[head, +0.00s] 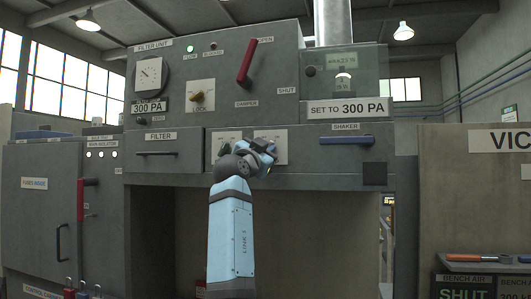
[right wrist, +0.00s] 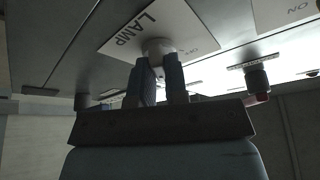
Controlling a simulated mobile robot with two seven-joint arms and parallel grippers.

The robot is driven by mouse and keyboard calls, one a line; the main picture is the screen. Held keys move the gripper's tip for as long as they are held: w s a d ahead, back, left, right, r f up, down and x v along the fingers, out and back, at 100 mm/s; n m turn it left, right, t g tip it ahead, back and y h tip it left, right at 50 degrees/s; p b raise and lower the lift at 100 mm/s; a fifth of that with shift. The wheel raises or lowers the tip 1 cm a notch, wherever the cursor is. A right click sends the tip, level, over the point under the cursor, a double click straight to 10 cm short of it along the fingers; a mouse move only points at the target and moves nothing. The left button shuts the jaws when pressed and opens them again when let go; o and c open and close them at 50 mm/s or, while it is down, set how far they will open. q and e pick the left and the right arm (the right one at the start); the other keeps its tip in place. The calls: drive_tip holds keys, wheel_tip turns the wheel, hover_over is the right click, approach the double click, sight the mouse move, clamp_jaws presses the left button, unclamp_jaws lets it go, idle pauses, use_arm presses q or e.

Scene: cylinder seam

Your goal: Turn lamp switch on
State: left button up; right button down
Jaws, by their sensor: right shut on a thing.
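The lamp switch is a pale round knob (right wrist: 158,46) on a white plate lettered LAMP (right wrist: 128,38), seen upside down in the right wrist view. My right gripper (right wrist: 160,66) has its two dark fingers at the knob, one on each side, shut on it. In the head view my right gripper (head: 267,151) is up against the right one of two pale plates (head: 281,146) under the filter unit and hides the knob. The switch's exact turned position is hard to read. My left gripper is not in view.
A second switch plate (head: 220,138) is just left of the gripper. The FILTER drawer (head: 162,153) is further left, and the blue shaker handle (head: 346,141) is to the right. In the right wrist view a dark knob (right wrist: 258,78) sticks out close by.

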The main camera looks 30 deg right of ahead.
drive_tip(key=c, duration=1.1)
unclamp_jaws()
drive_tip(key=shift+c, duration=0.2)
use_arm(q)
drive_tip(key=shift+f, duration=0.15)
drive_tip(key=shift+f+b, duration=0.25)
drive_tip(key=shift+b, duration=0.65)
use_arm(e)
drive_tip(key=v, duration=1.3)
drive_tip(key=shift+a+f, duration=0.15)
drive_tip(key=shift+a, duration=0.2)
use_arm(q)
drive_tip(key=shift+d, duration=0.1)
use_arm(e)
drive_tip(key=shift+s, duration=0.1)
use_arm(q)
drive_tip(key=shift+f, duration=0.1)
